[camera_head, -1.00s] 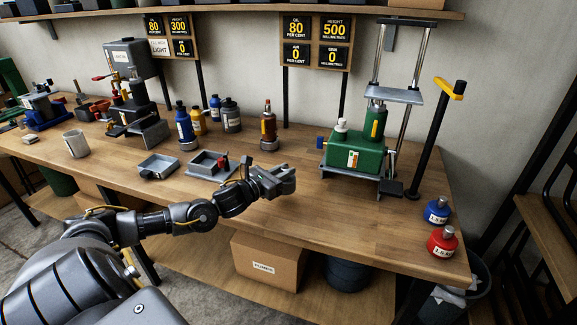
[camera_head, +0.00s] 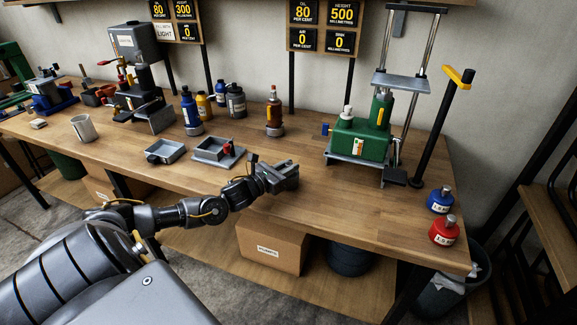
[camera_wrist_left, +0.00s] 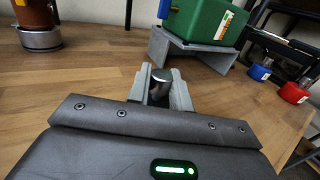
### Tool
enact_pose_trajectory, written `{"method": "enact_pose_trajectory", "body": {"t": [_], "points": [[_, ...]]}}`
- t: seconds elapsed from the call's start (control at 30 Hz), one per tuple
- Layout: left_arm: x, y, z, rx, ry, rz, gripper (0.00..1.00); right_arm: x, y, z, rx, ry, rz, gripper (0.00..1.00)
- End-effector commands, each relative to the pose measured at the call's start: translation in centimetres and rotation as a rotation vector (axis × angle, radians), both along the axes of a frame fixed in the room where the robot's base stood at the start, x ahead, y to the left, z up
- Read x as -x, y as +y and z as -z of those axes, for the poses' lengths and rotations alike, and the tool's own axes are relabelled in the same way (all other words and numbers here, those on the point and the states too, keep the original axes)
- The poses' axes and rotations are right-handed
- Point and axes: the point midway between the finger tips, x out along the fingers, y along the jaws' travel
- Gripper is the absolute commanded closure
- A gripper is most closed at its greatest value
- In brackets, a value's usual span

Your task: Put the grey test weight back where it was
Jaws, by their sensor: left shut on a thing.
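My left gripper (camera_head: 288,174) is over the front part of the bench, left of the green jack. In the left wrist view the gripper (camera_wrist_left: 163,86) is shut on a small dark grey cylinder with a shiny top, which looks like the grey test weight (camera_wrist_left: 160,88). Its lower part is hidden by the fingers and wrist. In the head view the gripper covers it. A blue weight (camera_head: 440,200) and a red weight (camera_head: 444,231) stand at the bench's right front corner. My right gripper is not in view.
The green jack (camera_head: 362,142) stands on a grey stand at the right, beside a black post with a yellow handle (camera_head: 459,76). Grey trays (camera_head: 208,158) and several bottles (camera_head: 236,100) are left of the gripper. Bare wooden bench (camera_head: 345,220) lies between gripper and weights.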

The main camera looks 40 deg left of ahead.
Motion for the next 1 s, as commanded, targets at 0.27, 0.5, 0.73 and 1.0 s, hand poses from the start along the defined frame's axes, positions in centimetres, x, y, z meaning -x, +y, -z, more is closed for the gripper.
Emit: {"method": "enact_pose_trajectory", "body": {"t": [0.27,0.5,0.73,1.0], "points": [[0.0,0.0,0.1,0.000,0.001,0.000,0.58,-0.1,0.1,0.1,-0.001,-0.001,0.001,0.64],[0.0,0.0,0.0,0.000,0.000,0.000,0.58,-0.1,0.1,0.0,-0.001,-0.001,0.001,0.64],[2.2,0.3,0.3,-0.003,0.005,0.001,0.58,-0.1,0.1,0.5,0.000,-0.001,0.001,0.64],[7.3,1.0,0.3,-0.003,0.007,0.001,0.58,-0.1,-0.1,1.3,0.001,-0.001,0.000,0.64]]}}
